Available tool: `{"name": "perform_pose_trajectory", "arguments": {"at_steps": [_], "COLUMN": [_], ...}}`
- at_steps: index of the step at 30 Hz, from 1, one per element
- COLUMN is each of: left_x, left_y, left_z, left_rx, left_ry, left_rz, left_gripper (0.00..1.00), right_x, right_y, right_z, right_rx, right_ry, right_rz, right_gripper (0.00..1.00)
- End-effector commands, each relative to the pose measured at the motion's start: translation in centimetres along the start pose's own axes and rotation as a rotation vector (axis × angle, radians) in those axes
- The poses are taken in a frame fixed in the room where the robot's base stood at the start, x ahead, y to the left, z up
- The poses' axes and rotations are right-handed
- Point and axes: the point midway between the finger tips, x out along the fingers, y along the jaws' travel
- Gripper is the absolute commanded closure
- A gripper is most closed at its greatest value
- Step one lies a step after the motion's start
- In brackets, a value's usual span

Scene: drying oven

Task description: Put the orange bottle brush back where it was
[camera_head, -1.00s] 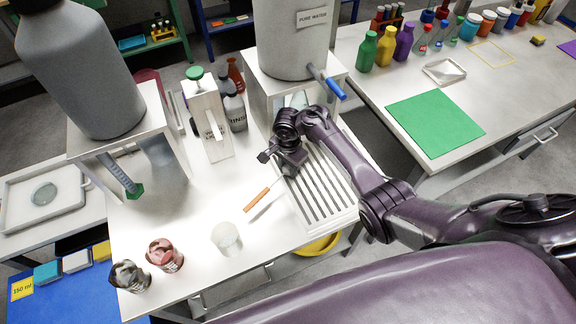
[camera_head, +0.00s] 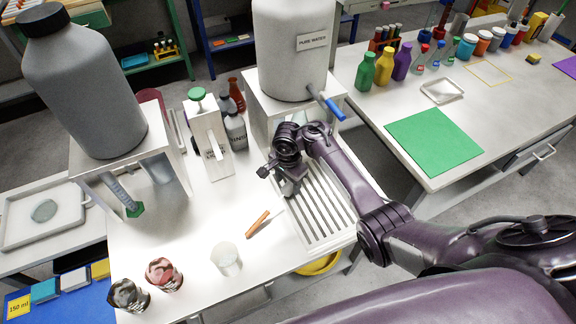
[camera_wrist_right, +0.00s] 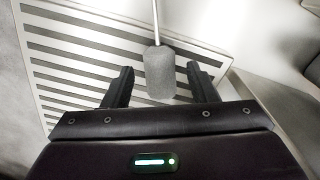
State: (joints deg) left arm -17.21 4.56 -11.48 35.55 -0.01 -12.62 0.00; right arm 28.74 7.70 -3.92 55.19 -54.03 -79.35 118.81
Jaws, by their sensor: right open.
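The orange bottle brush shows its orange handle (camera_head: 258,224) in the head view, just left of the slatted tray (camera_head: 322,227). In the right wrist view its thin stem and grey head (camera_wrist_right: 160,72) show, with the head between my right fingers. The handle is outside the wrist view. My right gripper (camera_head: 287,188) hangs over the left part of the tray. In the wrist view its fingers (camera_wrist_right: 162,85) are open, with gaps on both sides of the brush head. I cannot tell whether the brush rests on the tray. My left gripper is out of view.
A clear beaker (camera_head: 226,259) and two beakers with crumpled contents (camera_head: 164,274) stand near the table's front. A dispenser with a green knob (camera_head: 206,128) and bottles (camera_head: 236,130) stand behind. The pure water tank (camera_head: 293,45) rises behind my right gripper.

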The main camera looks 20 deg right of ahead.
Motion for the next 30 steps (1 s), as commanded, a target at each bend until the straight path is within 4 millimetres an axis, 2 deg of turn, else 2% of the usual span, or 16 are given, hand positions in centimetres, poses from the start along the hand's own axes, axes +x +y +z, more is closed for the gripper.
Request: {"name": "perform_pose_trajectory", "arguments": {"at_steps": [1, 6, 12, 18, 30], "left_x": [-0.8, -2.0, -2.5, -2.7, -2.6], "left_y": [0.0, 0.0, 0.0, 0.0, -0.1], "left_z": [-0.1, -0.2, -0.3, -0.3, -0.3], "left_rx": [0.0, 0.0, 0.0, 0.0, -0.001], "left_ry": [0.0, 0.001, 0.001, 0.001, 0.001], "left_rz": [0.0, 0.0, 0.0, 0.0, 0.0], "left_gripper": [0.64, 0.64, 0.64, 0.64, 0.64], "right_x": [-1.6, -5.5, -8.6, -9.8, -9.9], "right_y": [-0.1, -0.1, 0.0, 0.0, 0.0], "right_z": [0.1, 0.1, 0.1, 0.0, 0.0], "right_rx": [0.001, 0.001, 0.002, 0.0, 0.0], "right_ry": [-0.003, -0.003, -0.001, 0.0, 0.0], "right_rz": [-0.004, -0.004, -0.002, 0.0, 0.001], "right_gripper": [0.47, 0.47, 0.47, 0.47, 0.47]}}
